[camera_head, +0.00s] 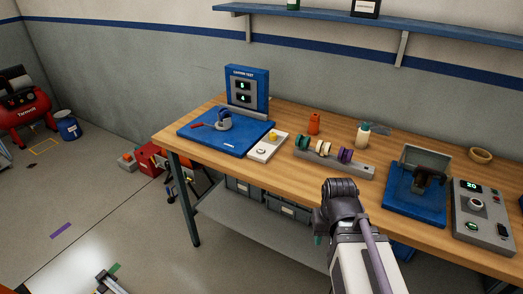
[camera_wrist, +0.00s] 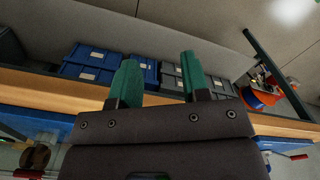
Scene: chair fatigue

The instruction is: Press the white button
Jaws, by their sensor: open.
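A white control box (camera_head: 268,146) lies on the wooden table, at the right edge of the blue test station (camera_head: 225,131). A yellow round knob or button (camera_head: 273,136) shows on its far part. A paler spot sits on its near part, too small to tell whether it is a white button. My gripper (camera_wrist: 160,80) has two green fingertips, spread apart with nothing between them. In the head view my arm is in front of the table's near edge, right of and nearer than the white box, and mostly hides the gripper. The white box is not recognisable in the wrist view.
A spool rack (camera_head: 335,158), an orange bottle (camera_head: 314,123) and a pale bottle (camera_head: 363,135) stand right of the box. A second blue fixture (camera_head: 415,205) and a grey control panel (camera_head: 482,215) are further right. Blue bins (camera_wrist: 90,62) sit below the table.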

